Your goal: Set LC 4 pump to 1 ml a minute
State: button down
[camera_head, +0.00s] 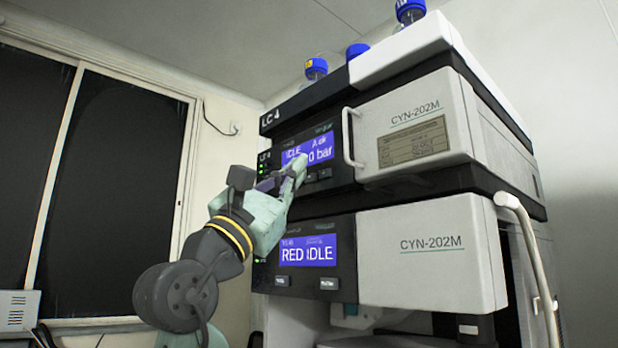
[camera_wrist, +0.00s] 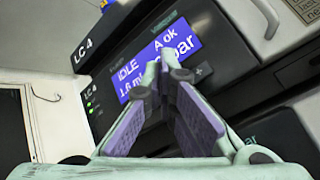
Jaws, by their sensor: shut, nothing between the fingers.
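The LC 4 pump is the upper unit of the stack, with an "LC 4" label (camera_head: 269,118) at its top left. Its blue display (camera_head: 318,148) reads "IDLE", "A ok" and "0 bar". In the wrist view the display (camera_wrist: 130,72) also shows a flow line that seems to start "1.6 m", the rest hidden behind my fingers. My gripper (camera_head: 298,163) is shut and empty, its tips in front of the display's lower edge. The tips also show in the wrist view (camera_wrist: 172,64), just left of a button marked "+" (camera_wrist: 199,71). I cannot tell whether they touch the panel. Any button behind them is hidden.
A white handle (camera_head: 349,138) stands out right of the pump panel. A lower unit (camera_head: 307,251) shows "RED IDLE" with two buttons beneath. A longer handle (camera_head: 530,245) is at the lower right. Blue-capped bottles (camera_head: 316,68) stand on top. Free room lies left of the stack.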

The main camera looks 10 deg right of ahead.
jog(key=shift+w+d, duration=0.15)
jog(key=shift+d, duration=0.05)
jog(key=shift+w+d, duration=0.25)
jog(key=shift+d, duration=0.1)
dwell(0.8)
jog(key=shift+a, duration=0.1)
jog(key=shift+s+a, duration=0.5)
jog(key=shift+a, duration=0.1)
jog(key=s+a, duration=0.1)
jog(key=a, duration=0.1)
jog(key=s+a, duration=0.2)
jog(key=shift+b, duration=0.3)
dwell(2.1)
